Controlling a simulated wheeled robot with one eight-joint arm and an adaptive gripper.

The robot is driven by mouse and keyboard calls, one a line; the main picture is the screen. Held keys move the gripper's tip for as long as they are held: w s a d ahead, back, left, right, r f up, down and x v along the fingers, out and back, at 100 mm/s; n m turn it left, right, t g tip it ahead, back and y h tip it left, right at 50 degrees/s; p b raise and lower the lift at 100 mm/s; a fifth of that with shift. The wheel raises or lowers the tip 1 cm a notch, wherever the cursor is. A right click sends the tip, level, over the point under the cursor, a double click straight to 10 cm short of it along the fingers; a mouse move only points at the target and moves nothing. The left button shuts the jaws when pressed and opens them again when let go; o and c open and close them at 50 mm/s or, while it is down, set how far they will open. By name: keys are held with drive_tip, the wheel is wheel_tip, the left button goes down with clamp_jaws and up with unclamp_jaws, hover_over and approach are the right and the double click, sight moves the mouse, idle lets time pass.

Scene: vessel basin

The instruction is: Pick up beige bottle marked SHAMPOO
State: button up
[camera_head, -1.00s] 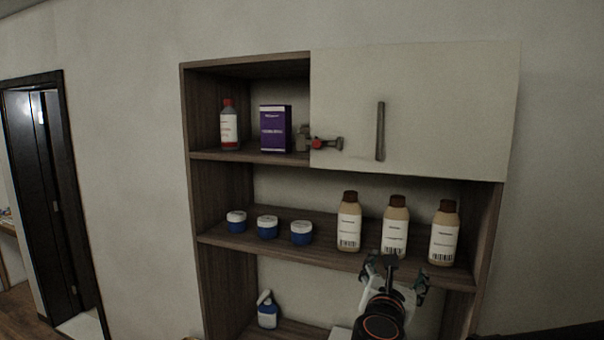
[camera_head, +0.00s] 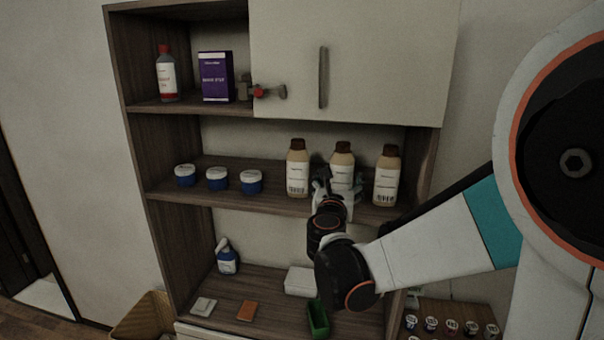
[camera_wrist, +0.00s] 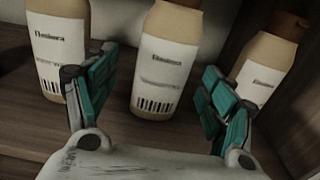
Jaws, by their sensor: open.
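Three beige bottles with brown caps and white labels stand upright on the middle shelf: the left one (camera_head: 298,172), the middle one (camera_head: 342,163) and the right one (camera_head: 387,178). Their smaller label print is too blurred to tell which one says SHAMPOO. My gripper (camera_head: 337,186) is open in front of the middle bottle. In the wrist view, the middle bottle (camera_wrist: 166,62) stands between and a little beyond the spread teal-padded fingers (camera_wrist: 158,88). The left bottle (camera_wrist: 60,45) is just outside the left finger, the right bottle (camera_wrist: 262,65) outside the right finger. No bottle is gripped.
Three blue jars with white lids (camera_head: 217,179) stand left on the same shelf (camera_head: 240,200). A red-capped bottle (camera_head: 166,75) and a purple box (camera_head: 215,77) are above. A closed cabinet door (camera_head: 350,60) overhangs the bottles.

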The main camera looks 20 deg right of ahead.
sight(341, 178)
drive_tip(key=x, duration=0.4)
drive_tip(key=shift+d+r+p, duration=0.1)
drive_tip(key=shift+d+p, duration=0.1)
drive_tip(key=shift+p, duration=0.1)
drive_tip(key=shift+c, duration=0.2)
drive_tip(key=c, duration=1.3)
drive_tip(key=shift+o, duration=0.2)
